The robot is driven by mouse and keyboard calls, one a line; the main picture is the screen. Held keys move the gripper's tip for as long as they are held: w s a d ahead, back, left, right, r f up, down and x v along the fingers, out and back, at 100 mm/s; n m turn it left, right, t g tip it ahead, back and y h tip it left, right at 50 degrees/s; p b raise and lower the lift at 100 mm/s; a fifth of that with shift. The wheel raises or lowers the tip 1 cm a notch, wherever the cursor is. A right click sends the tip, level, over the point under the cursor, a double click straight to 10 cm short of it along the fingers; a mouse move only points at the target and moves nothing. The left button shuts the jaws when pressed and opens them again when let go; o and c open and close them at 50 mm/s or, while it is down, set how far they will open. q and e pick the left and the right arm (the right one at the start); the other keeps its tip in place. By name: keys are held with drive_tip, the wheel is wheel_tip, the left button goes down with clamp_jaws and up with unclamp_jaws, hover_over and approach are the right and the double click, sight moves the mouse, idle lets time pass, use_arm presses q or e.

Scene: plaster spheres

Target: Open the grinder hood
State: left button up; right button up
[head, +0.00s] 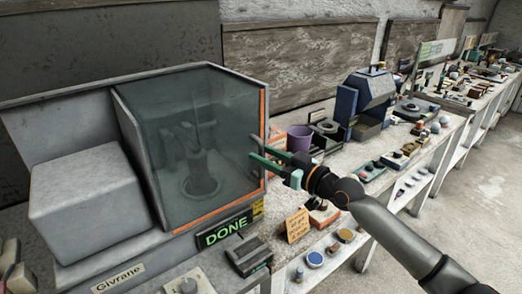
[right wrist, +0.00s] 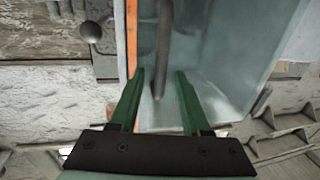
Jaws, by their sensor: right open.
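The grinder (head: 70,225) stands at the left in the head view. Its tinted, see-through hood (head: 190,125) has orange edging and looks closed over a grey spindle-like part (head: 203,175). My right gripper (head: 252,148) has green fingers and is at the hood's right edge, open. In the right wrist view, the open fingers (right wrist: 160,72) point at the hood (right wrist: 215,60) beside its orange strip (right wrist: 131,40). A dark bar (right wrist: 165,40) shows between the fingertips there; I cannot tell whether they touch it. My left gripper is out of view.
A DONE sign (head: 224,229) and a dark box (head: 248,255) sit in front of the hood. Small items crowd the bench; open floor (head: 480,220) lies at right.

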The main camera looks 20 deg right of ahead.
drive_tip(key=shift+x, duration=0.85)
drive_tip(key=shift+s, duration=0.1)
clamp_jaws()
idle(0.8)
